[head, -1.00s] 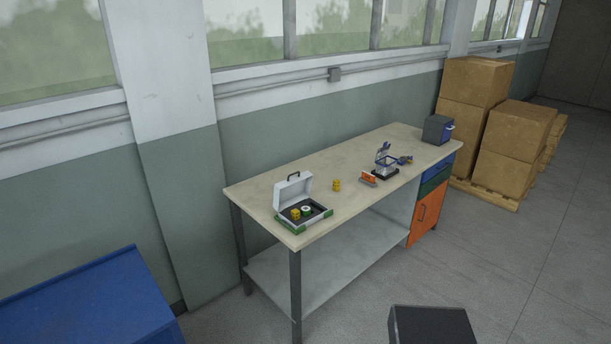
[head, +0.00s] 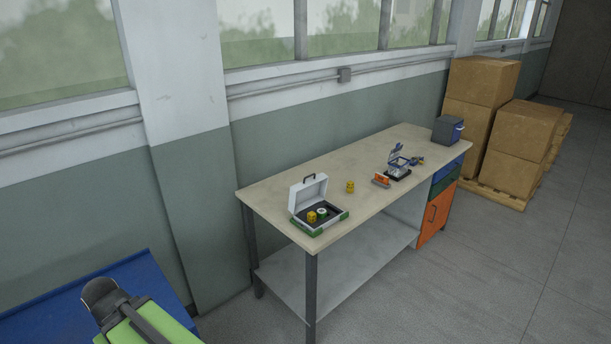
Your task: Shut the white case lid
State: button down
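The white case (head: 333,222) stands near the left end of the workbench, with green corners and a dark lining. Its white lid (head: 308,194) is open and stands up at the back, with a dark handle on its top edge. A yellow round piece (head: 311,217) and a white-and-green round piece (head: 322,213) sit in the case base. My gripper cannot be made out in the head view. A green and dark part of my arm shows at the lower left, well apart from the case.
The workbench (head: 270,205) also holds a yellow piece (head: 350,187), an orange item (head: 381,180), a blue-and-grey device (head: 398,165) and a dark box (head: 447,130). A blue surface (head: 50,310) is at the lower left. Cardboard boxes (head: 480,80) stand at right. Grey floor is clear in front.

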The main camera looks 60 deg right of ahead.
aim_at(307, 193)
jog(key=z, duration=0.05)
jog(key=i, duration=0.95)
jog(key=u, duration=0.05)
